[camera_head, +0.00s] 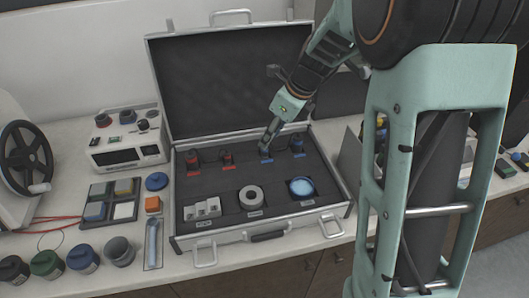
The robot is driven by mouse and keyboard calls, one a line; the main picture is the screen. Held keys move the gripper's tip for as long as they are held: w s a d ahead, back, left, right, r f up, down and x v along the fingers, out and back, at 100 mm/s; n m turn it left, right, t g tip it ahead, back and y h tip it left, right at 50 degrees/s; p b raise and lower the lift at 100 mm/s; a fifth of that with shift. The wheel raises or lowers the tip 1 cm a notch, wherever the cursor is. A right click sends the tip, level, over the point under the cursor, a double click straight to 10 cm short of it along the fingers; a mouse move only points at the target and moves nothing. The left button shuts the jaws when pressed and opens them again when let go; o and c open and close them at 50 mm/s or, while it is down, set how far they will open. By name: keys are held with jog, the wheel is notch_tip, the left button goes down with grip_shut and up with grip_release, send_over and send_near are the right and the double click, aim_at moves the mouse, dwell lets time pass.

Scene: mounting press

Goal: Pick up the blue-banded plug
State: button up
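An open silver case (176,222) with a dark foam insert stands on the bench. Two dark plugs with red bands, a left one (192,157) and a right one (226,158), sit in the back row of the foam. To their right, a blue-banded plug (297,146) stands upright in the same row. Left of it, another small blue patch (266,157) shows under my gripper (269,147). My gripper points down there and hides most of what is at that spot. Its fingers are too small and dark to tell whether they are open or touching anything.
The case's front row holds grey blocks (202,209), a grey ring (252,197) and a blue-lit round dish (301,187). The raised lid (225,80) stands close behind my gripper. A white instrument box (126,145) and several dark jars stand left of the case.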

aim_at(265, 153)
jog(key=x, duration=0.5)
jog(key=shift+w+d+f, duration=0.15)
jog(key=shift+w+f, duration=0.05)
jog(key=shift+f, duration=0.05)
grip_shut()
